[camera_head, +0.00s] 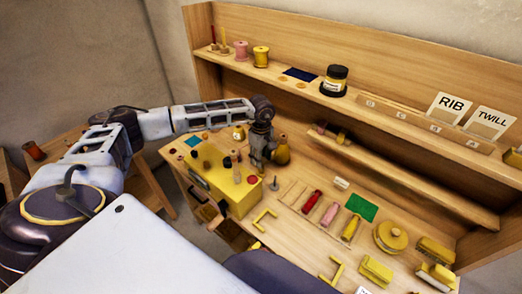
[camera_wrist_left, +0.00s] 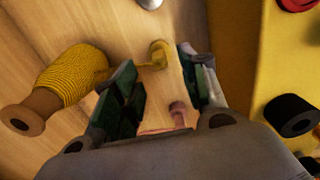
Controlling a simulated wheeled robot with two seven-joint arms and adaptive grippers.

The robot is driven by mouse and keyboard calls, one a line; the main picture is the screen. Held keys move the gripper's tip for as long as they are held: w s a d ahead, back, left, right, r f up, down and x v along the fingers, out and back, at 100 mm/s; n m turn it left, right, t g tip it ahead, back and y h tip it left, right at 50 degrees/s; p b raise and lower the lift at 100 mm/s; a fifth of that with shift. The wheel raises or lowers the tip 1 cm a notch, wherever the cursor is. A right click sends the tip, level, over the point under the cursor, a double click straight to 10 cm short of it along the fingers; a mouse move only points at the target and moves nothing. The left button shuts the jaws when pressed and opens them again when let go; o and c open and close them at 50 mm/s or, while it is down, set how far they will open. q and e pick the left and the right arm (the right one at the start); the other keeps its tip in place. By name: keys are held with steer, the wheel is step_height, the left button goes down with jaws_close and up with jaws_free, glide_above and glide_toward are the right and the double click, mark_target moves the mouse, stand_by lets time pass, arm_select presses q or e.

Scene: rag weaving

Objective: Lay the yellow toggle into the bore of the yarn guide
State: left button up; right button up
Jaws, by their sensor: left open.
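My left gripper (camera_head: 260,160) is open, pointing down over the table beside the yellow box. In the left wrist view its dark green finger pads (camera_wrist_left: 157,82) stand apart with nothing held between them. A small yellow piece with a round head, which looks like the yellow toggle (camera_wrist_left: 157,52), lies on the wood just beyond the fingertips. A pink piece (camera_wrist_left: 178,113) shows lower between the fingers, partly hidden. In the head view my gripper hides the toggle. I cannot tell which thing is the yarn guide. My right gripper is not in view.
Several coloured rolls, a green patch (camera_head: 361,207) and a round yellow lidded piece (camera_head: 390,238) occupy the table.

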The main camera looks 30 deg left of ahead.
mark_target(261, 170)
arm_select(q)
steer(key=shift+f, duration=3)
jaws_close()
